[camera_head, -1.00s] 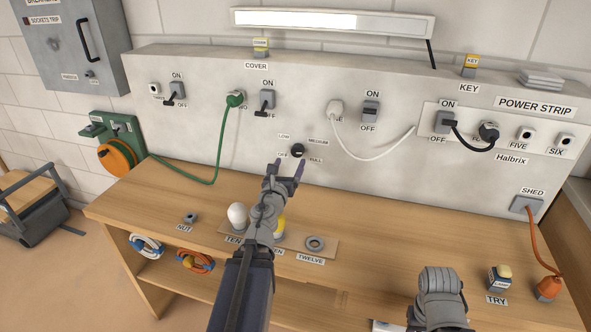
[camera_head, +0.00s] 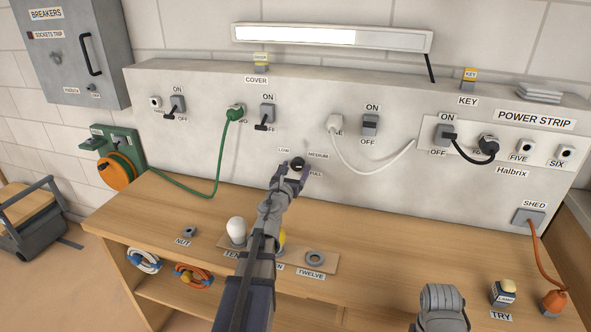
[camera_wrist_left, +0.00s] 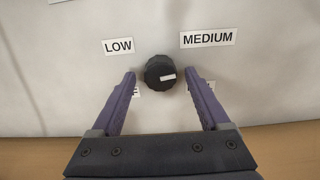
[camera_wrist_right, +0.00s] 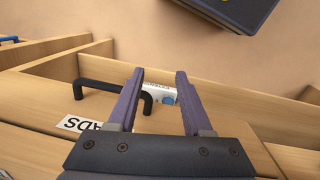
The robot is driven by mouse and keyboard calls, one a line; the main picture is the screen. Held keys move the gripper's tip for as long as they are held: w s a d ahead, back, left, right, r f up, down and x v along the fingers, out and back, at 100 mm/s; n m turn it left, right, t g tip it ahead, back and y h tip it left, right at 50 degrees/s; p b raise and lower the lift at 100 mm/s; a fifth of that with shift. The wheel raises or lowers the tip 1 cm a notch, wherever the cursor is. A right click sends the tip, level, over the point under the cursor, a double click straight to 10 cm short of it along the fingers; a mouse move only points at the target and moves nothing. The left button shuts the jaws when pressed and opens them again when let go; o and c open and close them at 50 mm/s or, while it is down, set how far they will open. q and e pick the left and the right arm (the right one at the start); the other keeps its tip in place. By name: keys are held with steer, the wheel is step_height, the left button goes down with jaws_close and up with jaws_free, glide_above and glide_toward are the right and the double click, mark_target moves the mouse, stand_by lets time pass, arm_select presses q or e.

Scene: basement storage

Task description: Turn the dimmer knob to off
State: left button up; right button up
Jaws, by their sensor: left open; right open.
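The dimmer knob (camera_head: 298,163) is a small black round knob on the pale wall panel. It also shows in the left wrist view (camera_wrist_left: 159,72), with a white mark pointing to the right. Labels LOW (camera_wrist_left: 118,46) and MEDIUM (camera_wrist_left: 207,38) sit above it; two lower labels are mostly hidden behind my fingers. My left gripper (camera_head: 289,176) is open, its fingers to either side of and just below the knob; I cannot tell whether they touch it. My right gripper (camera_wrist_right: 162,75) is open and empty over the bench's front, near a black drawer handle (camera_wrist_right: 115,92).
The panel also carries switches, a green plug (camera_head: 236,113), a white plug (camera_head: 335,125) and a black plug (camera_head: 488,146).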

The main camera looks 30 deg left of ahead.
arm_select(q)
steer(key=shift+w, duration=0.1)
jaws_close()
stand_by(0.7)
